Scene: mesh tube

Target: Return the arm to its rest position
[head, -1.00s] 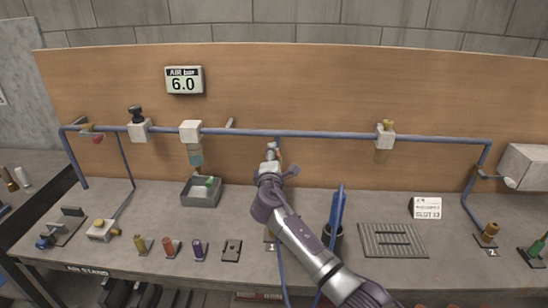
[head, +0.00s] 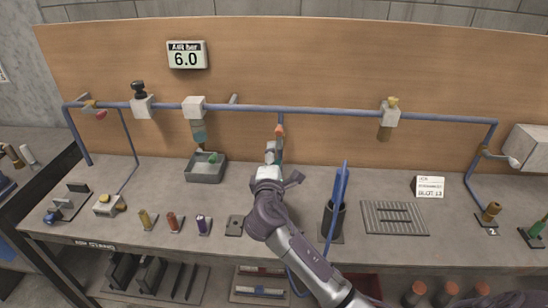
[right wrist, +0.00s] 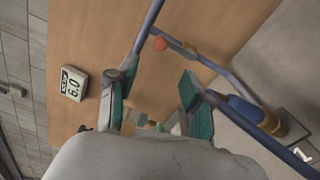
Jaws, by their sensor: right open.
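My right gripper (head: 272,153) is in the middle of the head view, over the bench in front of the wooden back panel. In the right wrist view its two green-padded fingers (right wrist: 150,100) stand apart with nothing between them. A short drop tube with an orange end (head: 280,131) hangs from the blue pipe (head: 340,112) just beyond the gripper; the orange piece (right wrist: 160,44) shows apart from the fingers in the right wrist view. My left gripper is not in view.
A grey tray (head: 206,178) stands left of my arm. A dark cup with blue tubes (head: 333,222) and a slotted plate (head: 394,230) are to its right. Several small fittings stand along the front left. A 6.0 air gauge (head: 187,54) hangs on the panel.

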